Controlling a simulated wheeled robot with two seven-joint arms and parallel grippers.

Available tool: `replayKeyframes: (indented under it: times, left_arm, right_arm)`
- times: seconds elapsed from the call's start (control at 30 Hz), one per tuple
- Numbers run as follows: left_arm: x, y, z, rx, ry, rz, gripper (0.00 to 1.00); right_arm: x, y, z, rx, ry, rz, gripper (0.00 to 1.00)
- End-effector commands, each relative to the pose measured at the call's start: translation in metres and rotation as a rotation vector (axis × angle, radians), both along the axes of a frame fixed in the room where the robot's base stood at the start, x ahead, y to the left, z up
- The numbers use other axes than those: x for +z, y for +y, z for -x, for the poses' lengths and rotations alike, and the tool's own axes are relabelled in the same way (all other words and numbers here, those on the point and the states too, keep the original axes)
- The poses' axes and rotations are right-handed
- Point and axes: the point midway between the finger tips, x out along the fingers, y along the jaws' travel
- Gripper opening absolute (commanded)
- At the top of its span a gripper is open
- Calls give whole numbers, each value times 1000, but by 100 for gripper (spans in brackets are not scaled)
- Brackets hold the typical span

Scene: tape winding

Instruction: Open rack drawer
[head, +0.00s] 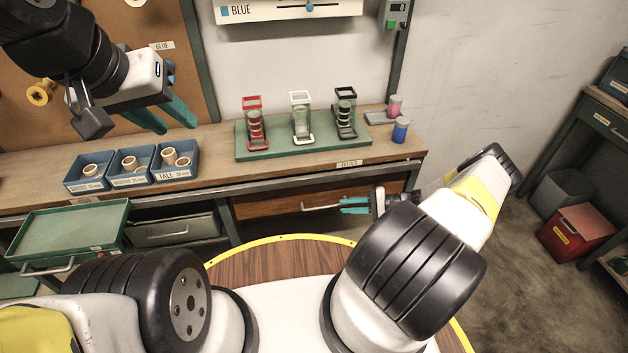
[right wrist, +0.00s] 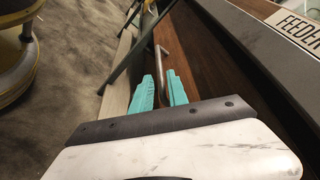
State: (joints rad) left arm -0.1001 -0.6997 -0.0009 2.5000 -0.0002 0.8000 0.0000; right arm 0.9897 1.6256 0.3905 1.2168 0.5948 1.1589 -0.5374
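A brown wooden drawer (head: 270,206) sits under the workbench, with a metal bar handle (head: 318,207) on its front. It looks shut. My right gripper (head: 354,205) is at the right end of the handle. In the right wrist view its teal fingers (right wrist: 161,92) are apart, with the bent end of the handle (right wrist: 161,55) in line with the gap between them; contact cannot be told.
Blue bins (head: 151,177) with tan rings stand on the workbench (head: 225,178). A green board (head: 242,139) carries red, white and black stands. A green tray (head: 70,230) and a grey drawer (head: 172,230) are at left. A red bin (head: 574,232) stands on the floor at right.

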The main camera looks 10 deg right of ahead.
Motion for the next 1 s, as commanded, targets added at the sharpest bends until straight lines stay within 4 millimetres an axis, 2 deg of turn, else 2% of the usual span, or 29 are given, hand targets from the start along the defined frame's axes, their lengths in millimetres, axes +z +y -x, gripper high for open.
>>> replayKeyframes:
  times: [0.17, 0.6, 1.0]
  left_arm:
    - [0, 0, 0, -1, 0, -1, 36]
    - [0, 0, 0, -1, 0, -1, 36]
    - [0, 0, 0, -1, 0, -1, 36]
  right_arm:
    - [-3, 6, -1, -4, 0, -4, 20]
    - [-16, 65, -19, -4, 0, -4, 20]
    - [-18, 72, -21, -5, 0, -2, 18]
